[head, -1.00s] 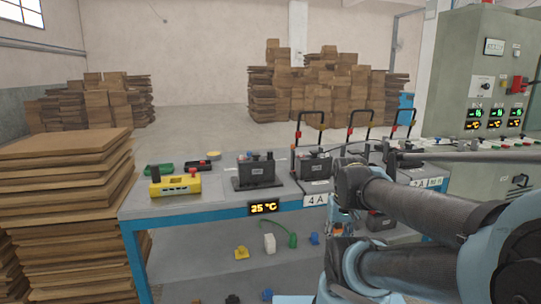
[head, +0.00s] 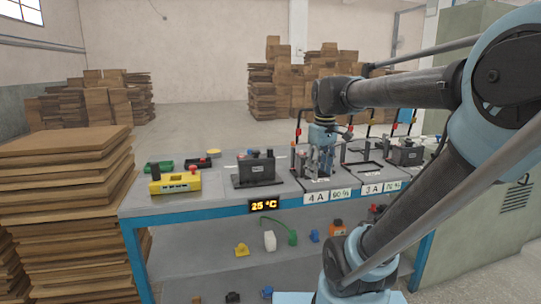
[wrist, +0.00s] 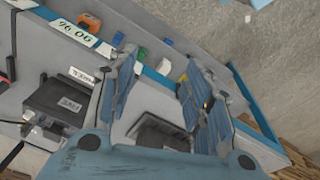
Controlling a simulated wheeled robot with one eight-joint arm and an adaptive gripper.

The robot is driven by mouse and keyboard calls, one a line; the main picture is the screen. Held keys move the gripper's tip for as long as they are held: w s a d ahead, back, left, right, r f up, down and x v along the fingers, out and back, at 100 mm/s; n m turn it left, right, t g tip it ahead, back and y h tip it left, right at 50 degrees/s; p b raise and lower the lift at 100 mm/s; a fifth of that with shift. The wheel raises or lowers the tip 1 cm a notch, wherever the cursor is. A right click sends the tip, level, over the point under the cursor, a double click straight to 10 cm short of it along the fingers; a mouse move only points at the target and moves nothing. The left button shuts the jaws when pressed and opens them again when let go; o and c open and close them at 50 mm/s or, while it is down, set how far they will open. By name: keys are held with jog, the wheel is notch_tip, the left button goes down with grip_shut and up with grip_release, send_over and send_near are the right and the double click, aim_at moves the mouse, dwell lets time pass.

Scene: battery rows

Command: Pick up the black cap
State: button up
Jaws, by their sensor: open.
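I cannot single out the black cap with certainty. A dark battery (head: 256,170) stands on the left half of the bench, with small knobs on top, one of them dark. My gripper (head: 321,166) points down over the bench near the 4A label, right of this battery. In the wrist view, my gripper (wrist: 158,70) is open, with its two blue-grey fingers apart and nothing seen held. A dark block (wrist: 160,132) shows beyond and between the fingers. Another black battery (wrist: 58,102) lies left of the fingers.
A yellow box (head: 175,184) with a red button and a green tray (head: 159,166) stand at the bench's left. Upright handles rise behind the bays. Another battery (head: 407,153) stands at the right. The lower shelf (head: 205,262) holds small coloured parts. Cardboard stacks (head: 65,210) stand left.

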jog(key=w+a+r+n+g, duration=0.1)
jog(key=w+a+r+n, duration=1)
jog(key=w+a+r, duration=0.75)
send_over(270, 153)
jog(key=w, duration=0.1)
jog(key=f, duration=1.3)
jog(key=shift+w+a+f, duration=0.1)
jog(key=shift+w+a, duration=0.05)
jog(key=shift+a, duration=0.05)
jog(key=shift+d+f, duration=0.2)
jog(key=shift+f, duration=2.45)
jog(key=shift+c, duration=0.6)
jog(key=c, duration=0.7)
